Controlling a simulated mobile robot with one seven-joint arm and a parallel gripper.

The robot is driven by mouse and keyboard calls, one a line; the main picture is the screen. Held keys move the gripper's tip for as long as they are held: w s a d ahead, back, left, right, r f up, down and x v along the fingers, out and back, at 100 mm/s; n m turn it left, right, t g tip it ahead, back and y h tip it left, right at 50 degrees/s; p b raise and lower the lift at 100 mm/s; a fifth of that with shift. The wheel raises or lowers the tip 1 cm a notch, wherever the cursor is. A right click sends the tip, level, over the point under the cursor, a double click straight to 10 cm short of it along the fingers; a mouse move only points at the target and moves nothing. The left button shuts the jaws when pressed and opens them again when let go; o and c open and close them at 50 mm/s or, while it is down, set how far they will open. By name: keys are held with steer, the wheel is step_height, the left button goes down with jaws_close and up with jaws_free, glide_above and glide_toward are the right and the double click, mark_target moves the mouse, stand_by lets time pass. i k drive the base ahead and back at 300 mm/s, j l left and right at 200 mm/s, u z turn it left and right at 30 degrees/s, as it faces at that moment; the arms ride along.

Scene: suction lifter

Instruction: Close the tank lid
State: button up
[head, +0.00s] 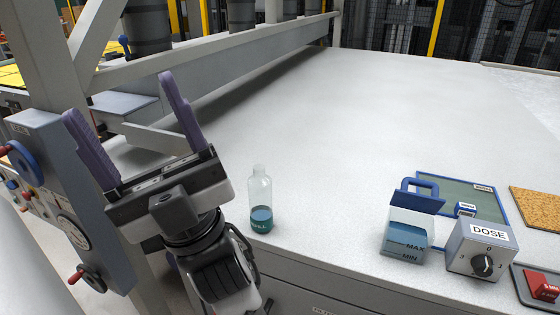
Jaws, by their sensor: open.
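The tank (405,243) is a small clear box with blue liquid and MAX and MIN marks. It stands near the front edge of the table, right of centre. Its blue lid (416,203) with a loop handle (420,184) appears raised at the tank's back edge, leaving the top uncovered; its exact angle is hard to tell. My gripper (120,95) is at the left, with two purple fingers spread wide and pointing up. It is open and empty, far to the left of the tank and not touching it.
A bottle (261,204) with teal liquid stands between my gripper and the tank. A DOSE dial box (478,250) sits right of the tank, with a green-grey panel (456,190) behind. A red switch (542,285) is at the lower right. The table's middle is clear.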

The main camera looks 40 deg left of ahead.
mark_target(432, 205)
steer(key=i+l, duration=0.25)
steer(key=l, duration=0.2)
steer(key=i+l, duration=0.3)
steer(key=l, duration=0.15)
steer(key=i+l, duration=0.25)
steer(key=l, duration=0.2)
